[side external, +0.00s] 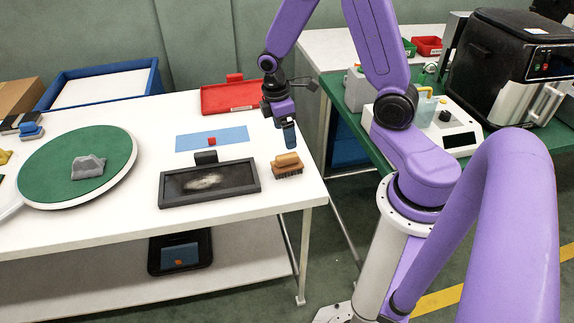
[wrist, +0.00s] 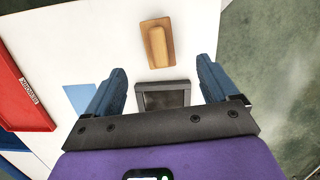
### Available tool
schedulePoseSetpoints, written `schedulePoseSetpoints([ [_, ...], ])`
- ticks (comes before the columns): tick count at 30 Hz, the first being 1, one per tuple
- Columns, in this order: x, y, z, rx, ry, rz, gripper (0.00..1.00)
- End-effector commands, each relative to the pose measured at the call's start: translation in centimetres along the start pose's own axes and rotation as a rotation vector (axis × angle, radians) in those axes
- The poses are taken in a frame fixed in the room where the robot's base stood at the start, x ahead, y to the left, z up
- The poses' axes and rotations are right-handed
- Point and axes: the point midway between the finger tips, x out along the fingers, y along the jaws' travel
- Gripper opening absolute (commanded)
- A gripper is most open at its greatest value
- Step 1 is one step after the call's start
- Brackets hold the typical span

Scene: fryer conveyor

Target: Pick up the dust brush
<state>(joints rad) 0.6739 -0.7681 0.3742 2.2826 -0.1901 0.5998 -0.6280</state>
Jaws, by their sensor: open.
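The dust brush (side external: 287,166) has a wooden top and handle with dark bristles. It lies on the white table near the right edge, beside a dark tray. My gripper (side external: 289,135) hangs above the table, just above the brush and apart from it. In the wrist view the brush (wrist: 158,43) appears as a tan block with a raised handle, beyond the two blue fingers of my gripper (wrist: 159,82). The fingers are spread open with nothing between them. The bristles are hidden in the wrist view.
The dark tray (side external: 166,200) with pale dust lies left of the brush. A blue mat (side external: 190,142) with a red cube (side external: 211,141) and a red tray (side external: 207,106) lie behind. A green round turntable (side external: 50,185) is at left. The table's right edge (side external: 320,180) is close to the brush.

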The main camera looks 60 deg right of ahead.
Motion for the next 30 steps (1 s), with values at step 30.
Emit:
schedulePoseSetpoints([
  [30, 9.9, 0.4, -0.6, 0.001, -0.001, -0.001, 0.87],
])
